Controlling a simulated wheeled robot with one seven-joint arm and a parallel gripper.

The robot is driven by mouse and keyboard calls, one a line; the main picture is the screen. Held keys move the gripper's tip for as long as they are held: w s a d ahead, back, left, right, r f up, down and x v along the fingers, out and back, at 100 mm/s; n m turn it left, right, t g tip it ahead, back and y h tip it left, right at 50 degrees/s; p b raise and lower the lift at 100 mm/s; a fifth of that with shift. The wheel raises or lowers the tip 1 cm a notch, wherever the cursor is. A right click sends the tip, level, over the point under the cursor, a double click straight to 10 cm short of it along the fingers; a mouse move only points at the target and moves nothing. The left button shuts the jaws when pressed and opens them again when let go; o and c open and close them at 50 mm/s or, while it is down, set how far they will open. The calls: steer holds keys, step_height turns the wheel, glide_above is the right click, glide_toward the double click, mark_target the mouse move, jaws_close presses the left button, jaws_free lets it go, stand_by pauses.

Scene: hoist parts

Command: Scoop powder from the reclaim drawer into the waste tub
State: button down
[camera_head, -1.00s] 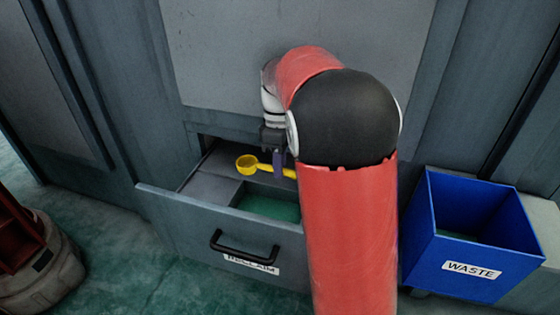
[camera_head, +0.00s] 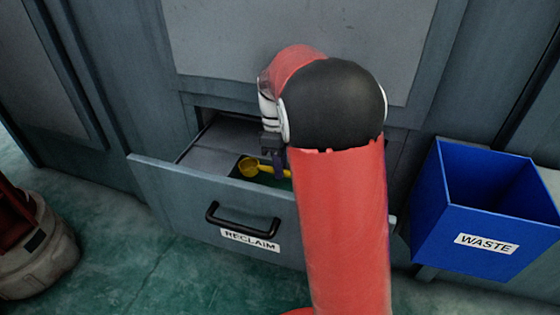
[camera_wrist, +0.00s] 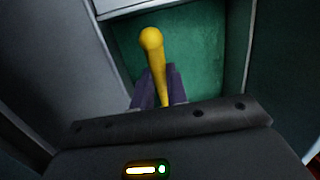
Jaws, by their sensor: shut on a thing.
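The reclaim drawer (camera_head: 160,174) is pulled open in the head view, with a black handle and a RECLAIM label on its front. Green powder lies in a recess of it and fills the middle of the wrist view (camera_wrist: 205,50). My gripper (camera_head: 279,168) is shut on the yellow scoop (camera_head: 248,167) by its handle, over the recess. The handle also shows between my gripper's fingers in the wrist view (camera_wrist: 152,50); the bowl is not clear there. I cannot tell whether the bowl touches the powder or holds any. The blue waste tub (camera_head: 486,243) stands at the right.
The grey cabinet (camera_head: 300,35) rises behind the drawer. A round-based red and pale object (camera_head: 40,250) stands on the green floor at the far left. My arm hides the drawer's right part. The tub's top is open.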

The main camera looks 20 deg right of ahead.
steer(key=shift+w+b+x, duration=0.25)
steer(key=shift+b+x, duration=0.2)
steer(key=shift+x, duration=0.6)
steer(key=shift+w+b+x, duration=0.2)
steer(key=shift+b+x, duration=0.25)
steer(key=shift+x, duration=0.6)
steer(key=p+v, duration=0.3)
steer(key=s+p+v, duration=0.1)
steer(key=p+v, duration=0.2)
steer(key=s+p+v, duration=0.1)
steer(key=p+v, duration=0.2)
steer(key=v, duration=0.1)
steer(key=shift+s+a+r, duration=0.1)
steer(key=shift+r, duration=0.1)
